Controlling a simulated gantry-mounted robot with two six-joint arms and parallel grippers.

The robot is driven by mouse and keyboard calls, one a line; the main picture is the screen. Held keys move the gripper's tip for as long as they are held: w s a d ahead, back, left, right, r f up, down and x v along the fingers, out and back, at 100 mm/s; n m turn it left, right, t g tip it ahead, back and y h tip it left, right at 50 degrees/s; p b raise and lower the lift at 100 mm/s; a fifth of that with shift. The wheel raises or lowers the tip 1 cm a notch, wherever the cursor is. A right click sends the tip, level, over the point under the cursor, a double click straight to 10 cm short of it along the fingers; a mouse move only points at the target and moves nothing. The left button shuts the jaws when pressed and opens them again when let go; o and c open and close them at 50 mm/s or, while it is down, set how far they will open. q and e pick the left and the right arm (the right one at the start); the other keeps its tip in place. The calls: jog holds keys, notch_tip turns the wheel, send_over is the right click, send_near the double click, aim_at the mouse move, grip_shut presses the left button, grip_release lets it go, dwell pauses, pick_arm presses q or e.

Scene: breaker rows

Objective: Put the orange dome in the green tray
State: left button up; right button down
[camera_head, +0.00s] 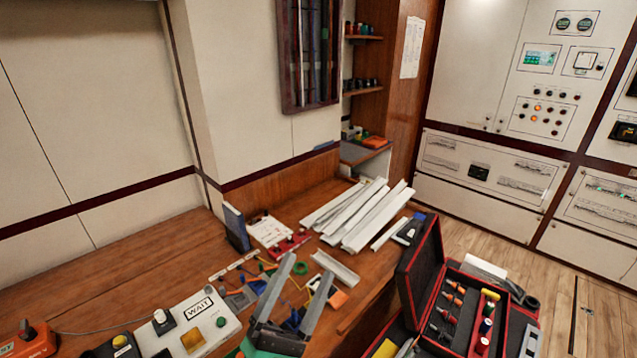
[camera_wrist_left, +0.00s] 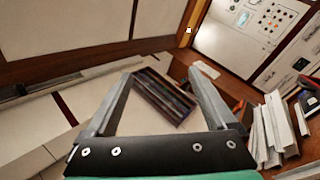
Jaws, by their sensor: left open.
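My left gripper (camera_head: 308,267) is over the near part of the wooden bench in the head view, its two long fingers apart and nothing seen between them. In the left wrist view the open fingers (camera_wrist_left: 158,85) point toward the wall and a dark rack. I cannot make out an orange dome for sure. A small orange piece (camera_head: 339,299) lies just right of the gripper's right finger, partly hidden, its shape unclear. I cannot pick out a green tray; the green at the bottom of the head view belongs to my gripper. My right gripper is not in view.
White trunking lengths (camera_head: 362,214) lie at the back of the bench (camera_head: 130,275). An open red-lined case (camera_head: 407,278) stands right. A WAIT box (camera_head: 222,322) and an orange box (camera_head: 30,343) are front left. Small parts lie around the gripper. The left back of the bench is clear.

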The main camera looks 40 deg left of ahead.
pick_arm(q)
jog(key=s+d+r+m+h, duration=0.1)
jog(key=d+r+m+h, duration=0.4)
jog(key=r+m+h, duration=0.45)
jog(key=s+d+r+m+h, duration=0.1)
jog(key=d+r+m+h, duration=0.5)
jog(key=m, duration=0.6)
jog(key=s+a+r+m+t+y, duration=0.2)
jog(key=a+r+m+y, duration=0.2)
jog(key=r+y, duration=0.5)
notch_tip(320, 180, up, 3)
jog(key=shift+s+f+m+y, duration=0.15)
jog(key=shift+m+y, duration=0.2)
jog(key=shift+m, duration=0.2)
